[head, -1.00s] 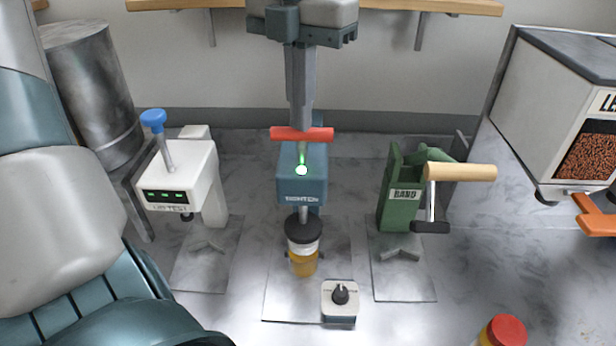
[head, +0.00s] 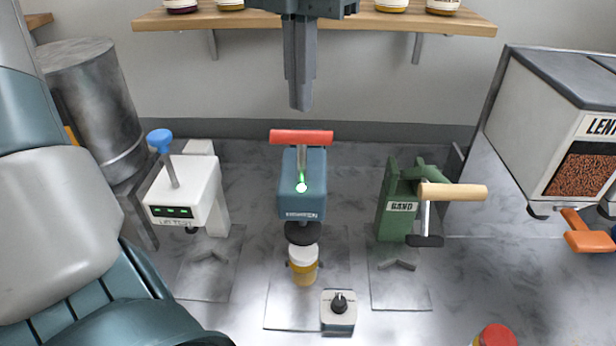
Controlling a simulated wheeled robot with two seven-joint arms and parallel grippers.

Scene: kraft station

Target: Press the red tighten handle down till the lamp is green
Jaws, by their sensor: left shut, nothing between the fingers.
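The red tighten handle (head: 301,137) is a horizontal bar on top of the blue tighten station (head: 302,205). The lamp (head: 301,188) on the station's front is lit green. My right gripper is not in view.
A white lid-test station with a blue knob (head: 159,139) stands left, and a green band station (head: 395,205) with a wooden handle stands right. A dial box (head: 338,312) sits in front. A lentil dispenser (head: 520,120) is far right. Jars stand on the shelf (head: 350,22) above.

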